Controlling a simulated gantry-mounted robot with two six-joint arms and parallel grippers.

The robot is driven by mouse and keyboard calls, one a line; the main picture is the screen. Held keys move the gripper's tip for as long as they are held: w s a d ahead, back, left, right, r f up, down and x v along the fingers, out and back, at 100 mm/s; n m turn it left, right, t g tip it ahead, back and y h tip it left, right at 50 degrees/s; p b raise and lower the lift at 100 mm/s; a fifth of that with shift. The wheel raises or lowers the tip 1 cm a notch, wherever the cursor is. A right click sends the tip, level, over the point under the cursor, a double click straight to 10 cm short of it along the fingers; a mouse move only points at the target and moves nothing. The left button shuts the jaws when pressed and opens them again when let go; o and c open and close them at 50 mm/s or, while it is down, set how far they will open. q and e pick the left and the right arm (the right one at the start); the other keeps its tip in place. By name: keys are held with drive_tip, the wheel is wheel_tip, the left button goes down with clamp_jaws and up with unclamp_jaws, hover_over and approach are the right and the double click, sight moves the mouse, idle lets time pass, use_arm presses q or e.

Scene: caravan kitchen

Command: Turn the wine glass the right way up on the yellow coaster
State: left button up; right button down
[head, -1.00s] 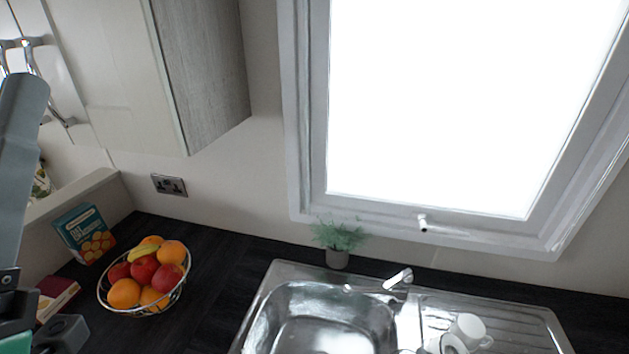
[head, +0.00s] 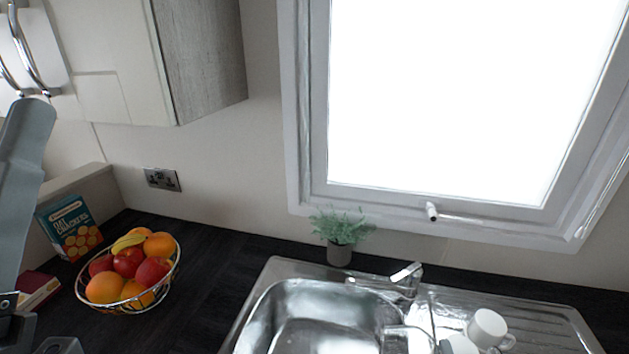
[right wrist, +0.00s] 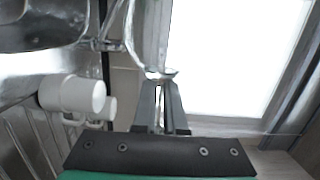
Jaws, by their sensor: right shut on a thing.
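My right gripper (right wrist: 161,98) points away from the camera in the right wrist view, its two grey fingers close together. It is shut on the wine glass, and a small clear part of the glass (right wrist: 160,74) shows at the fingertips. The rest of the glass is too transparent to make out, so I cannot tell which way up it is. Faint clear outlines at the sink's right edge in the head view may be part of it. The right gripper cannot be made out in the head view. The left gripper's fingers are out of view. The yellow coaster is in neither view.
A potted plant (head: 339,240) stands behind. A fruit bowl (head: 130,275) and cracker box (head: 70,228) are at left.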

drive_tip(key=shift+r, duration=0.1)
drive_tip(key=m+b, duration=0.4)
drive_tip(key=m, duration=0.1)
drive_tip(key=m+t+b, duration=0.1)
drive_tip(key=m+b, duration=0.1)
drive_tip(key=b, duration=0.1)
drive_tip(key=shift+f+h, duration=0.35)
drive_tip(key=shift+h, duration=0.05)
drive_tip(key=shift+r+m+b, duration=0.15)
drive_tip(key=shift+m+b, duration=0.25)
drive_tip(key=shift+m, duration=0.5)
drive_tip(key=shift+r+m, duration=0.1)
drive_tip(key=shift+m, duration=0.3)
drive_tip(key=shift+r, duration=0.1)
